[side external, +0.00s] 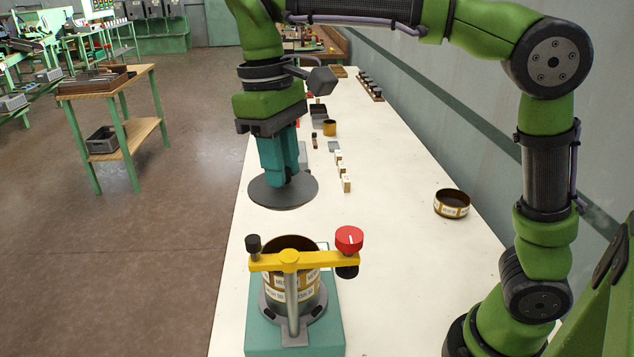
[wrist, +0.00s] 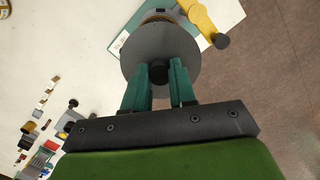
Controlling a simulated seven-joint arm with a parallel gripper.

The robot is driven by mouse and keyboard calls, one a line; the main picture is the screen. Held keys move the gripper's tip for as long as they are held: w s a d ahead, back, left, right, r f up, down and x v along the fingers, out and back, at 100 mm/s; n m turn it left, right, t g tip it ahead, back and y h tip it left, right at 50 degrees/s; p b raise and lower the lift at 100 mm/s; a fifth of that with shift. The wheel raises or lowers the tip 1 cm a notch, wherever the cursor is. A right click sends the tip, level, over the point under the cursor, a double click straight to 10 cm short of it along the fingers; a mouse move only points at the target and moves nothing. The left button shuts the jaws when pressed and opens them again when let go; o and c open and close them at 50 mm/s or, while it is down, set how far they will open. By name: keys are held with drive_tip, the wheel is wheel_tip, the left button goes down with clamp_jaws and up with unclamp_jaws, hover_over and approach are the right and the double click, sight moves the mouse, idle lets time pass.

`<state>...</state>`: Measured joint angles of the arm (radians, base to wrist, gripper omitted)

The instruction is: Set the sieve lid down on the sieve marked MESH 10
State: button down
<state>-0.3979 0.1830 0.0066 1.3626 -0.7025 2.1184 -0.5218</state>
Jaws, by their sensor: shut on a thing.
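The sieve lid (side external: 283,193) is a flat dark grey disc, held roughly level above the white table; it also fills the middle of the wrist view (wrist: 160,46). My gripper (side external: 283,172) has its teal fingers shut on the lid's dark knob, also seen in the wrist view (wrist: 160,75). In the side view the lid is behind the sieve stack (side external: 290,282), which stands on a teal-green shaker base (side external: 262,332). The stack is brass-coloured with white labels, open at the top; I cannot read which one is MESH 10. A separate labelled sieve (side external: 452,204) stands at the right.
A yellow clamp bar (side external: 322,259) with a red knob (side external: 349,240) crosses in front of the stack's upper part. Several small labelled blocks (side external: 346,185) and a brass cup (side external: 329,128) stand farther back. The table between the stack and the separate sieve is clear.

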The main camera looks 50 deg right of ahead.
sight(286, 189)
drive_tip(key=shift+d+f, duration=0.2)
drive_tip(key=shift+f, duration=2.2)
drive_tip(key=shift+f, duration=2.9)
drive_tip(key=shift+f, duration=1.15)
drive_tip(key=c, duration=0.8)
unclamp_jaws()
drive_tip(key=shift+c, duration=0.2)
drive_tip(key=r, duration=0.5)
drive_tip(key=w+r, duration=0.1)
drive_tip(key=r, duration=0.5)
drive_tip(key=w+r, duration=0.1)
drive_tip(key=r, duration=0.4)
drive_tip(key=shift+a+r, duration=0.15)
drive_tip(key=shift+r, duration=0.25)
